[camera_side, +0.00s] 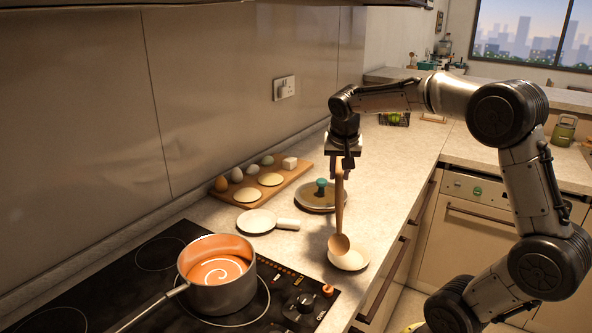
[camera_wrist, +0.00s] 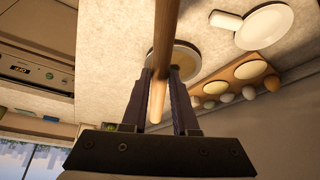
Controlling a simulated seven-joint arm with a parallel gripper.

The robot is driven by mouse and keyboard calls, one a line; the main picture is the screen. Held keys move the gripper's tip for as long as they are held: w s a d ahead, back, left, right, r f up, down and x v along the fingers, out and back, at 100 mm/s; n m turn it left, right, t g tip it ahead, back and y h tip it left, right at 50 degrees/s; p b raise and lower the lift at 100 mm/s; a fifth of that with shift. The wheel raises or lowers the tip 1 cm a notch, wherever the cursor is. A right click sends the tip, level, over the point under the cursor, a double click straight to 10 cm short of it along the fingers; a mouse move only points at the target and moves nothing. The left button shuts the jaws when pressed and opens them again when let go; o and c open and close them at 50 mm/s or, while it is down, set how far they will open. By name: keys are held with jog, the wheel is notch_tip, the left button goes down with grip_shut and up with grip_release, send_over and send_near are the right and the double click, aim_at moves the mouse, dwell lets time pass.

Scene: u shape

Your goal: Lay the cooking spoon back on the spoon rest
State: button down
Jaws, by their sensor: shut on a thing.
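The wooden cooking spoon (camera_side: 339,215) hangs upright with its bowl down. My gripper (camera_side: 342,170) is shut on the upper part of its handle. In the wrist view the handle (camera_wrist: 166,45) runs between the fingers of my gripper (camera_wrist: 162,78); the bowl is out of view there. In the side view the bowl is at a small round cream dish (camera_side: 352,262) on the counter's front edge; I cannot tell whether they touch. A white round dish with a short handle (camera_side: 258,220) lies farther left. I cannot tell which dish is the spoon rest.
A saucepan of orange soup (camera_side: 220,290) stands on the black hob (camera_side: 140,275). A lid with a teal knob (camera_side: 320,195) lies behind the spoon. A wooden board (camera_side: 265,190) with eggs and pale discs is along the wall.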

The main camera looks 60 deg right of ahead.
jog(key=s+d+f+m+g+y, duration=0.25)
jog(key=s+d+m+y, duration=0.35)
jog(key=d, duration=0.5)
jog(key=shift+s+a+f+n+h, duration=0.1)
jog(key=shift+s+f+h, duration=0.25)
jog(key=shift+f, duration=1.45)
jog(key=shift+s+f+n+h, duration=0.1)
jog(key=shift+f+h, duration=0.35)
jog(key=shift+f, duration=1.3)
jog(key=shift+s+a+f+n+h, duration=0.1)
jog(key=shift+s+f+h, duration=0.25)
jog(key=shift+f, duration=1.45)
jog(key=shift+w, duration=0.1)
jog(key=c, duration=0.6)
grip_release()
notch_tip(320, 180, up, 14)
jog(key=a, duration=0.1)
jog(key=shift+a, duration=0.15)
jog(key=shift+f, duration=0.1)
